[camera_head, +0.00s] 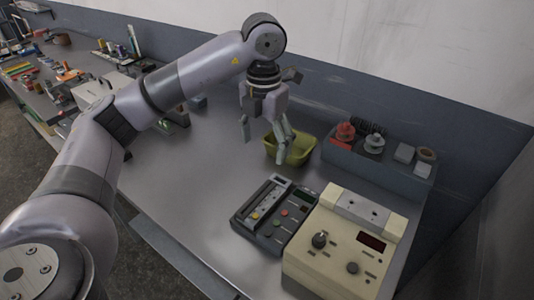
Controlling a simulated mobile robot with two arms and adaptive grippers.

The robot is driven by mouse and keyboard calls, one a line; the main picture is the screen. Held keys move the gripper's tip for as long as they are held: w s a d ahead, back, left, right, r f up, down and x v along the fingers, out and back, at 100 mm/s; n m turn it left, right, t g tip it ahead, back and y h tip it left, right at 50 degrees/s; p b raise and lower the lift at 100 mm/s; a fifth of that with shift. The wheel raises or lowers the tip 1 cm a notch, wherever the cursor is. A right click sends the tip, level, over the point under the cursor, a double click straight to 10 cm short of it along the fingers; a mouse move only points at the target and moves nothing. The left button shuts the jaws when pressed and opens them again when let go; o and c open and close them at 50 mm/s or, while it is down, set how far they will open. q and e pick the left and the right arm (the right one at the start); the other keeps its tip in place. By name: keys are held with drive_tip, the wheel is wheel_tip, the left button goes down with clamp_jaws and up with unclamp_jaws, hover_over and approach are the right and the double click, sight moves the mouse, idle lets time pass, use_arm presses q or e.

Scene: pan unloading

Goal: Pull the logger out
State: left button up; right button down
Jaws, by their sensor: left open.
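A dark grey desktop unit (288,236) with coloured buttons and a small green display lies on the bench. A slim grey device (267,203) sits in the slot along its left side; it looks like the logger, but I cannot be certain at this size. My left gripper (266,142) points down, open, above the bench behind the unit and apart from it. Its right finger overlaps the yellow-green bin (298,152) in the picture; I cannot tell whether they touch. I see nothing between the fingers. My right gripper is out of view.
A cream instrument (335,255) with a knob and red display stands right of the dark unit. A grey tray (380,177) with spools stands against the back wall. The bench (190,200) is clear left of the unit. Tools and a white box crowd the far left.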

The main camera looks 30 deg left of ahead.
sight(265, 198)
use_arm(q)
wheel_tip(265, 198, down, 17)
drive_tip(key=p, duration=0.3)
drive_tip(key=shift+f+p, duration=0.1)
drive_tip(key=shift+p, duration=0.2)
drive_tip(key=c, duration=1.5)
drive_tip(key=o, duration=0.8)
drive_tip(key=c, duration=0.6)
